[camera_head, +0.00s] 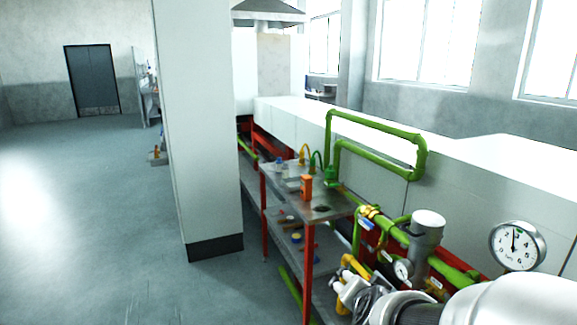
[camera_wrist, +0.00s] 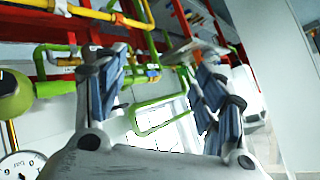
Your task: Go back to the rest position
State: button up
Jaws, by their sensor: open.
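My gripper (camera_wrist: 162,70) is open and empty. In the wrist view its two fingers with blue-grey pads stand well apart, and only background shows between them. In the head view my gripper (camera_head: 350,288) is at the lower right, at the end of my white arm. It appears close to the green pipes (camera_head: 392,232) and the metal table, though I cannot tell the exact gap. Its fingertips are hard to make out there.
A metal table (camera_head: 335,208) with red legs holds an orange object (camera_head: 306,187) and small parts. A large pressure gauge (camera_head: 517,246) and a smaller gauge (camera_head: 403,269) are near my arm. A white pillar (camera_head: 200,130) stands left; open floor (camera_head: 90,220) lies beyond it.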

jog(key=s+a+r+n+g+y, duration=0.1)
jog(key=s+a+r+n+g, duration=0.15)
jog(key=s, duration=0.45)
jog(key=s+a+r+n+g+y, duration=0.1)
jog(key=s+n, duration=0.2)
jog(key=s, duration=0.4)
jog(key=s+d+n+g+h, duration=0.1)
jog(key=s+d+n+g, duration=0.1)
jog(key=s, duration=1)
jog(key=shift+s+d+f+n, duration=0.4)
jog(key=shift+d+n, duration=0.05)
jog(key=shift+d, duration=0.05)
jog(key=shift+g, duration=0.25)
